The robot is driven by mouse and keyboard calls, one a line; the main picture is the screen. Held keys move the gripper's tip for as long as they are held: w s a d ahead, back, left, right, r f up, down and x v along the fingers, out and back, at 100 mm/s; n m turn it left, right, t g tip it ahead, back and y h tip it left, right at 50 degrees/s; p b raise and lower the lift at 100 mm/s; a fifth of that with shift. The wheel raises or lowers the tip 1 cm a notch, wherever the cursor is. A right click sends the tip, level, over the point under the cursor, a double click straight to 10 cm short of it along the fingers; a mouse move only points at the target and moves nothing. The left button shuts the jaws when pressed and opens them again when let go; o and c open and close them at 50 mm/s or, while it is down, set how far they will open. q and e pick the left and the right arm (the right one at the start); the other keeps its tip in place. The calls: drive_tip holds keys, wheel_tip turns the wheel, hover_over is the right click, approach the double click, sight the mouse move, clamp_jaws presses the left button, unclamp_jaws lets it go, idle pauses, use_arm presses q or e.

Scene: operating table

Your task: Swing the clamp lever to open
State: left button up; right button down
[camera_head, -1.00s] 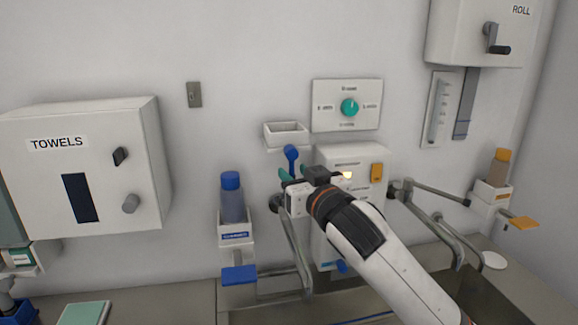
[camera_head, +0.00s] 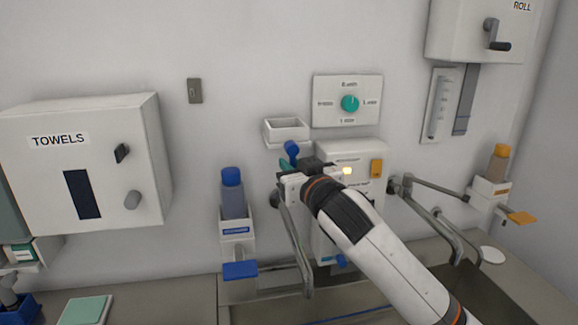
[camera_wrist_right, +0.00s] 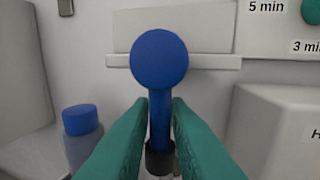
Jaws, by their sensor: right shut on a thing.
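The clamp lever is a blue stem with a round blue knob (camera_head: 292,147), below the small white wall tray. In the right wrist view its knob (camera_wrist_right: 159,60) fills the middle, with the stem running down to a dark collar. My right gripper (camera_head: 285,166) is at the lever, and its teal fingers (camera_wrist_right: 159,125) are shut on the stem, one on each side, below the knob. In the head view the gripper body hides the lever's lower part. My left gripper is not in view.
A white wall tray (camera_head: 286,130) is just above the lever. A blue-capped bottle (camera_head: 232,195) stands left of my gripper. Behind my arm is a white box with an orange switch (camera_head: 376,169). Metal tap pipes (camera_head: 293,240) hang below the gripper over the sink.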

drive_tip(key=shift+w+d+r+n+g+h+p, duration=0.15)
drive_tip(key=shift+d+n+p, duration=0.15)
drive_tip(key=shift+n+p, duration=0.95)
drive_tip(key=shift+s+d+r+n+g+h+p, duration=0.1)
drive_tip(key=shift+d+n+h+p, duration=0.2)
drive_tip(key=shift+n+p, duration=0.9)
drive_tip(key=shift+w+d+r+n+g+h+p, duration=0.15)
drive_tip(key=shift+d+n+p, duration=0.4)
drive_tip(key=shift+p, duration=1.15)
drive_tip(key=shift+a+n, duration=0.15)
drive_tip(key=shift+n, duration=0.15)
drive_tip(key=c, duration=1.4)
unclamp_jaws()
drive_tip(key=b+v, duration=0.3)
drive_tip(key=v, duration=0.9)
